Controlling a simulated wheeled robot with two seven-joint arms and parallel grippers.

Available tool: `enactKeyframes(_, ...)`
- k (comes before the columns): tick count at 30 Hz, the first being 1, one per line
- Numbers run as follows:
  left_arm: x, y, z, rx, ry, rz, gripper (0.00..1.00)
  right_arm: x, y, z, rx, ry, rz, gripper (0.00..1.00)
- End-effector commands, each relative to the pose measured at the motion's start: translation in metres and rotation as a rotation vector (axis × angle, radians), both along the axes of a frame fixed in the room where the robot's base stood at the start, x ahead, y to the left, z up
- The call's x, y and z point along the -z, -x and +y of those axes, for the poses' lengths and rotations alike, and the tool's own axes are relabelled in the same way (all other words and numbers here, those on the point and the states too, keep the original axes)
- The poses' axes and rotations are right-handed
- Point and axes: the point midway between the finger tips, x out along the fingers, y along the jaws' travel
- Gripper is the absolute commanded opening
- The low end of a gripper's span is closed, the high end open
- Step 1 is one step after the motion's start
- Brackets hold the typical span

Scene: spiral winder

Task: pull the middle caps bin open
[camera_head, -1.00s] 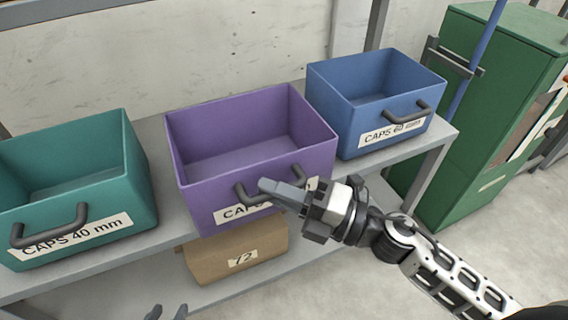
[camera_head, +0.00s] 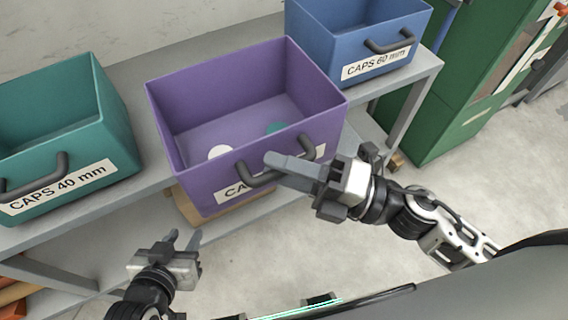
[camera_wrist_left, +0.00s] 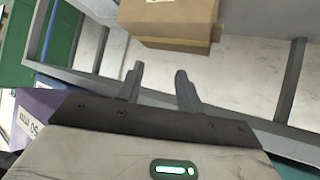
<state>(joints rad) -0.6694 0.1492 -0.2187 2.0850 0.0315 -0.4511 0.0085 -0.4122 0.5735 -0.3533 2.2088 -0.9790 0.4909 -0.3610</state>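The middle caps bin (camera_head: 195,185) is purple and open-topped, with a dark handle and a label partly hidden by my right gripper. It juts out past the front edge of the upper shelf. A white disc (camera_head: 221,153) and a teal disc (camera_head: 277,128) lie inside it. My right gripper (camera_head: 275,168) is at the bin's handle (camera_head: 252,178), its fingers closed together over the bar; the exact contact is partly hidden. My left gripper (camera_head: 182,241) is open and empty, low in front of the shelf. Its parted fingers also show in the left wrist view (camera_wrist_left: 158,88).
A teal CAPS 40 mm bin (camera_head: 110,150) stands left and a blue CAPS 60 mm bin (camera_head: 345,50) right on the shelf (camera_head: 150,160). A cardboard box (camera_wrist_left: 165,22) sits below. A green cabinet (camera_head: 440,130) stands right. The floor in front is clear.

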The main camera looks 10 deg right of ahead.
Motion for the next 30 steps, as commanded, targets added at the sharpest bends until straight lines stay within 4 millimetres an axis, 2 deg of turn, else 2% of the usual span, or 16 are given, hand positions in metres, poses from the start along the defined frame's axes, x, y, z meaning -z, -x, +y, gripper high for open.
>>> enactKeyframes(10, 0.0, 0.0, 0.0, 0.0, 0.0, -0.002, 0.36, 0.0, 0.001, 0.0, 0.0, -0.001, 0.0, 0.36)
enactKeyframes(14, 0.004, -0.001, 0.0, -0.001, 0.004, -0.002, 0.36, 0.004, 0.005, -0.009, 0.0, -0.002, 0.004, 0.36)
enactKeyframes(17, 0.009, -0.002, -0.001, -0.002, 0.013, -0.006, 0.36, 0.008, 0.014, -0.023, -0.001, 0.001, 0.005, 0.36)
enactKeyframes(30, 0.009, -0.004, -0.006, -0.014, 0.057, -0.025, 0.36, 0.019, 0.06, -0.109, 0.002, 0.002, 0.005, 0.36)
